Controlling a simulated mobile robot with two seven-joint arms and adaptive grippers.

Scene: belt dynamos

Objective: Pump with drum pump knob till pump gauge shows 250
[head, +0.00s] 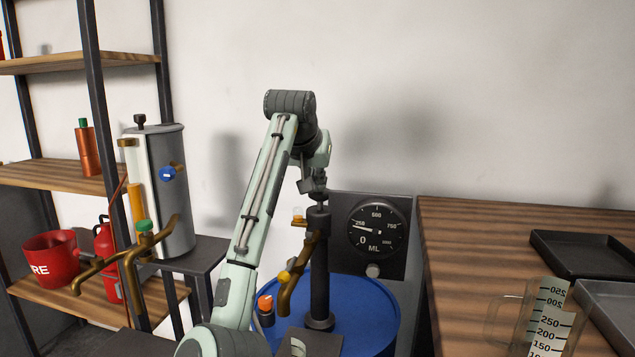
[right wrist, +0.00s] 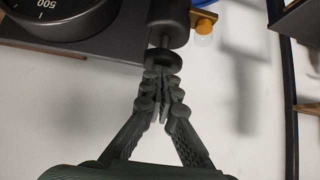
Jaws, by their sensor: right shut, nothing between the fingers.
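The drum pump (head: 320,270) is a dark upright cylinder with a brass spout (head: 306,262), standing on a blue drum (head: 372,312). Its dark round knob (right wrist: 163,61) sits on a short thin rod at the pump's top. My right gripper (head: 316,190) points down at the knob. In the right wrist view, the gripper's fingertips (right wrist: 161,88) are together with nothing between them, right at the knob's face; I cannot tell whether they touch. The round pump gauge (head: 377,228) is on a dark panel behind; its needle points left near the 250 mark, exact value unclear. My left gripper is out of view.
A wooden table (head: 470,275) at right holds a clear measuring jug (head: 540,325) and a dark tray (head: 585,253). A metal tank (head: 172,190), brass pipework with a green knob (head: 145,226) and shelves holding a red bucket (head: 50,258) stand at left.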

